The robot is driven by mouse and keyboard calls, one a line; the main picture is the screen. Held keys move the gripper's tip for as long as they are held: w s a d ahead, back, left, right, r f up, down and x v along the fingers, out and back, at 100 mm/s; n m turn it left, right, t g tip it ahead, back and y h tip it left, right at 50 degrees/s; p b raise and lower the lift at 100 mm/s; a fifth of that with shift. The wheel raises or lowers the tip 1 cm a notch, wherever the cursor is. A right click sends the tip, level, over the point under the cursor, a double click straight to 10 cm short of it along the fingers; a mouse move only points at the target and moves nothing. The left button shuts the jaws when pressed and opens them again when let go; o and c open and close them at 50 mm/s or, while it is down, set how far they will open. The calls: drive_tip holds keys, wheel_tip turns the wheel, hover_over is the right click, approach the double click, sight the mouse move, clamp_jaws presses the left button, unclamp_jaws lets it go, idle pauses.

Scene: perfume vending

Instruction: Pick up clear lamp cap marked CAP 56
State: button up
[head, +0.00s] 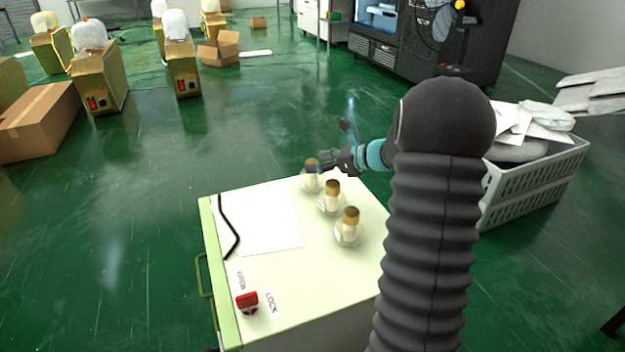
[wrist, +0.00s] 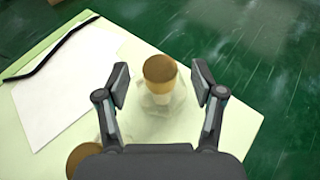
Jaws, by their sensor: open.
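Three clear lamp caps with brown-gold tops stand in a row on the pale cart top: the far one (head: 312,181), the middle one (head: 331,200) and the near one (head: 348,232). No CAP 56 marking is legible on any of them. My gripper (head: 318,167) is at the far cap, partly covering it. In the wrist view my gripper (wrist: 160,82) is open, with one finger on each side of a cap (wrist: 159,70); gaps show on both sides. Another cap's brown top (wrist: 86,157) is at the lower left, partly hidden by my gripper.
The cart top (head: 310,285) carries a white sheet (head: 268,222), a black strip (head: 228,225) and a red switch (head: 247,302) by OPEN and LOCK labels. A grey crate (head: 540,185) stands at right. Green floor lies open beyond the cart.

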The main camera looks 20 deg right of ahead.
drive_tip(key=shift+x, duration=1.2)
clamp_jaws()
